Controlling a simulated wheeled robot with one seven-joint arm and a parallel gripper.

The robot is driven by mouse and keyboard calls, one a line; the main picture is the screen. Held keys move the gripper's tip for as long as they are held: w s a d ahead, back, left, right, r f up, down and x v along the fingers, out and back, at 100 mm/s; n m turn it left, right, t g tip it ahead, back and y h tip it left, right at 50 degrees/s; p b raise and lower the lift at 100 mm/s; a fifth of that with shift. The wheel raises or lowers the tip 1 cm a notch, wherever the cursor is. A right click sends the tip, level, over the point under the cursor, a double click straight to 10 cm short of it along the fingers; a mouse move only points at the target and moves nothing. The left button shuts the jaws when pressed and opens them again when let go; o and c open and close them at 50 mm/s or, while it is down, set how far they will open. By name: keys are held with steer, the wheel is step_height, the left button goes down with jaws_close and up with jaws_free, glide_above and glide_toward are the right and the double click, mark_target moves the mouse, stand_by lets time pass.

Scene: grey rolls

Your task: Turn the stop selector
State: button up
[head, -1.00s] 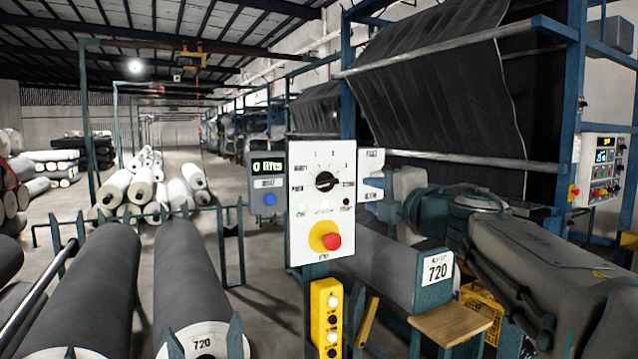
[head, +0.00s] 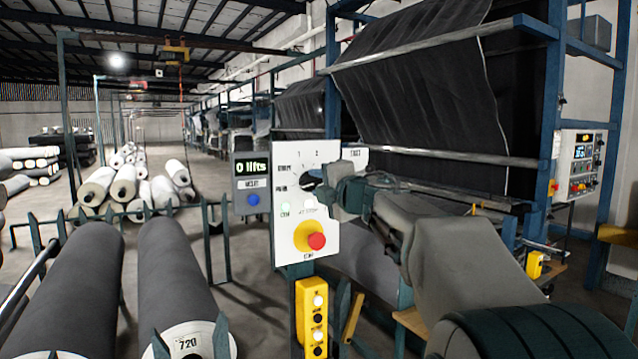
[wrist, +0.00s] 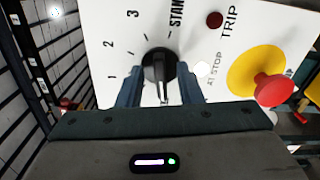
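The stop selector is a black round knob (wrist: 158,66) on a white panel (wrist: 100,45) marked 1, 2, 3 and "STAN…". In the wrist view my gripper (wrist: 160,80) has one finger on each side of the knob's lower part, with a gap between them; the knob's narrow grip lies between. I cannot tell whether either finger touches it. In the head view my gripper (head: 322,194) is at the panel (head: 290,165) and hides most of the selector. Which mark the selector points to is unclear.
A red stop button on a yellow base (wrist: 262,85) sits close to the right of the knob, with a dark red TRIP lamp (wrist: 214,20) above. A yellow button box (head: 313,315) stands below. Grey rolls (head: 170,270) lie at left.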

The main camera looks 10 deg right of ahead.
steer(key=shift+w, duration=0.15)
jaws_close()
steer(key=shift+p, duration=0.3)
steer(key=m+p, duration=0.3)
steer(key=shift+r+m, duration=0.1)
steer(key=shift+m, duration=0.2)
steer(key=shift+f+m+p, duration=0.15)
steer(key=shift+m+p, duration=0.85)
steer(key=shift+m, duration=0.05)
steer(key=shift+f+m+p, duration=0.1)
steer(key=shift+m+p, duration=0.85)
steer(key=shift+m, duration=0.1)
steer(key=shift+a, duration=0.1)
steer(key=shift+f, duration=0.1)
